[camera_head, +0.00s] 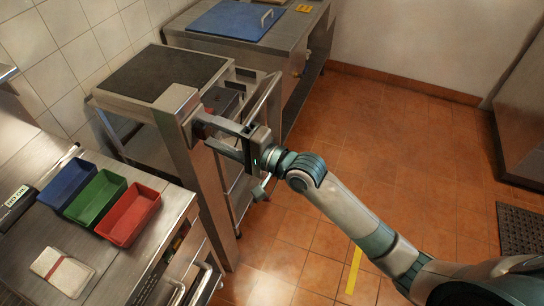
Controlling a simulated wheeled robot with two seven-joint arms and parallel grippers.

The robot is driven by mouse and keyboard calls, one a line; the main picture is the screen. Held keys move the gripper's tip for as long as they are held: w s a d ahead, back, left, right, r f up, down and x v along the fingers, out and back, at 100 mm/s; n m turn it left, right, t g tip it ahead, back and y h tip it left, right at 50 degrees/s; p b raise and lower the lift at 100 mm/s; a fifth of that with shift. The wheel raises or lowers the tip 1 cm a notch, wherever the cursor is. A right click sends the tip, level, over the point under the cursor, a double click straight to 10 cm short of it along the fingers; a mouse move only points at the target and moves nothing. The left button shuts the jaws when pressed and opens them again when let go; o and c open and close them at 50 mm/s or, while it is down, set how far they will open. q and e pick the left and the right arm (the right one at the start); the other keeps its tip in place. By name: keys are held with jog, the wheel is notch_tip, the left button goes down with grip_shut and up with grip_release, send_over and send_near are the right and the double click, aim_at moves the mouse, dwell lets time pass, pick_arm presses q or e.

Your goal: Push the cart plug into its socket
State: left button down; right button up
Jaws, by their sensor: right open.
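A metal cart or stand (165,75) with a dark top is at the upper left. A grey box-like housing (178,102) sits at its front right corner, on top of a metal post. I cannot clearly make out the plug or the socket; small dark parts near the fingertips are too small to tell. My left gripper is not in view.
Blue, green and red trays (130,214) stand on the steel counter (105,265) at the left, near a folded cloth (62,271). A bench with a blue board (230,19) is at the back. The tiled floor (370,150) is open to the right.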

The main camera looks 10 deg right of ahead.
pick_arm(q)
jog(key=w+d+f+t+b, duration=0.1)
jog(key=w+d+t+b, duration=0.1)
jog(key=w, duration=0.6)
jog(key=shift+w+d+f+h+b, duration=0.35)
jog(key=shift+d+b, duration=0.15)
jog(key=shift+b, duration=0.35)
pick_arm(e)
jog(key=v, duration=1.6)
jog(key=shift+s+d, duration=0.25)
jog(key=shift+f, duration=0.1)
